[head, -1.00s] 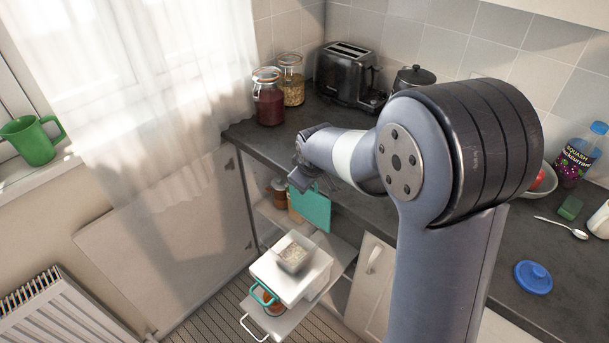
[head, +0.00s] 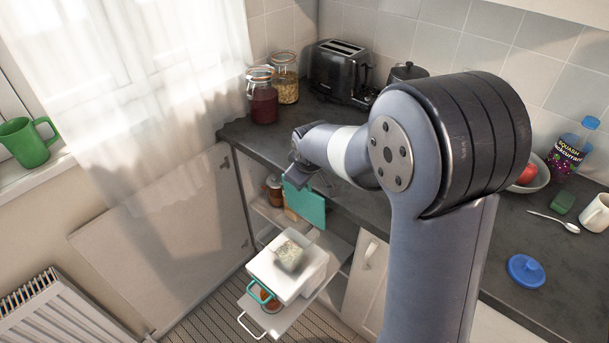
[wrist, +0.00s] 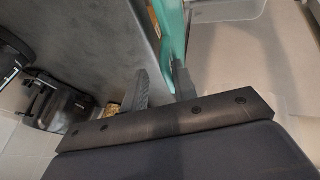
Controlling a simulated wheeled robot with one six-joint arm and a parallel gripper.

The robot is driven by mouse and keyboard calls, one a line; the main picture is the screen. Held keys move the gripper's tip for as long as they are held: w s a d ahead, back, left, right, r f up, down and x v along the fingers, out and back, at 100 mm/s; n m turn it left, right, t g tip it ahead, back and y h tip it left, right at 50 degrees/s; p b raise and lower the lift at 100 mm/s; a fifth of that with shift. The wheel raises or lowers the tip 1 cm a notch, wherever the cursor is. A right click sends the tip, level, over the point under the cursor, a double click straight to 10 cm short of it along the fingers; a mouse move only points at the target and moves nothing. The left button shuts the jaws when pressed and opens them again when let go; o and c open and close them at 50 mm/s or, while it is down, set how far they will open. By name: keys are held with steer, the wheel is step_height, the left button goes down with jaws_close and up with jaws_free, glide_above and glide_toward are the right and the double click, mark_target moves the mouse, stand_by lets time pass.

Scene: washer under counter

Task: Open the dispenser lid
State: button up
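The likely dispenser is a clear box (head: 291,254) with pale grainy contents. It sits on a white block (head: 287,278) on the pull-out shelf below the counter; I cannot tell whether its lid is open or shut. My gripper (head: 298,176) is by the counter's front edge, beyond and above the clear box, close to an upright teal board (head: 306,206). The teal board (wrist: 174,30) shows just beyond the fingers.
The dark counter (head: 265,142) holds a toaster (head: 343,72), a red-filled jar (head: 262,98), a second jar (head: 285,80) and a blue lid (head: 526,270). An open cabinet door (head: 150,245) stands left. The pull-out shelf (head: 262,318) juts into the room.

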steer(key=shift+s+f, duration=0.1)
steer(key=shift+s, duration=0.05)
steer(key=v, duration=1.1)
steer(key=shift+b, duration=0.4)
steer(key=shift+c, duration=0.6)
